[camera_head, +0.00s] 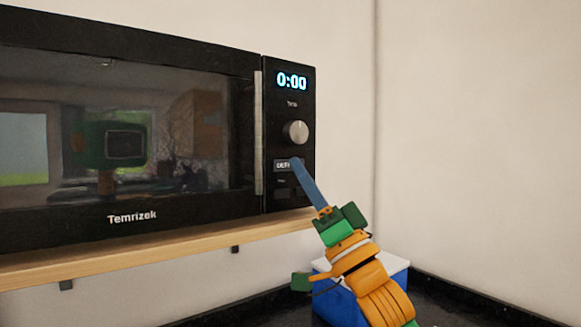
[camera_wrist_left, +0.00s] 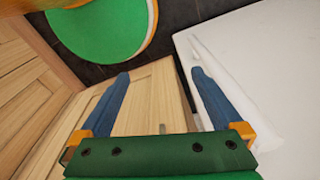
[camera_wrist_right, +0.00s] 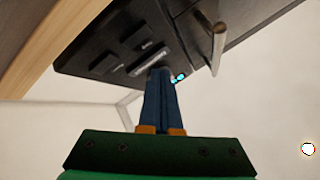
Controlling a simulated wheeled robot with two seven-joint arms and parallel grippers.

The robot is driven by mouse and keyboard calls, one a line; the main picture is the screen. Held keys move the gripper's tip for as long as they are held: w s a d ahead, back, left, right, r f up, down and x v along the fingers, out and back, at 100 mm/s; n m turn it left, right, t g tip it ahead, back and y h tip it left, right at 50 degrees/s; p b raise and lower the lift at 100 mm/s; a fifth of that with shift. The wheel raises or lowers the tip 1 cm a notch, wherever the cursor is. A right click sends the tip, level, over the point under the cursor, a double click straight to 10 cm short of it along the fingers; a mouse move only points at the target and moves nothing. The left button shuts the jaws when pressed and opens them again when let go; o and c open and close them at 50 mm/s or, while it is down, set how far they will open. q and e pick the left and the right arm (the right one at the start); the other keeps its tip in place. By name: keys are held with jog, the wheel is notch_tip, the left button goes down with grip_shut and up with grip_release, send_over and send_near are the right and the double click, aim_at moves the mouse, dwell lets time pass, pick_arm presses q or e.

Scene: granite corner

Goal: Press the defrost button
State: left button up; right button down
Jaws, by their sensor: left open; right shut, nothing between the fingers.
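The black microwave (camera_head: 120,190) stands on a wooden shelf, its control panel at the right side. The defrost button (camera_head: 280,166) is a small lit-label key below the round knob. The end of its label is covered by my right gripper (camera_head: 296,163), whose blue fingers are shut and empty. The fingertips lie at the button's right part; I cannot tell whether they press it. In the right wrist view the shut fingers (camera_wrist_right: 160,73) reach the panel beside raised buttons (camera_wrist_right: 147,60). My left gripper (camera_wrist_left: 160,82) is open and empty, away from the microwave.
The silver knob (camera_head: 295,132) and the display (camera_head: 291,81) reading 0:00 are above the button. A wooden shelf (camera_head: 150,258) runs under the microwave. A blue box with a white lid (camera_head: 335,300) stands behind my right arm. Wooden cabinet fronts (camera_wrist_left: 145,95) lie beyond my left gripper.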

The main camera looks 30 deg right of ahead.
jog(key=shift+s, duration=0.15)
jog(key=s+b, duration=0.2)
jog(key=s, duration=0.4)
jog(key=shift+d, duration=0.25)
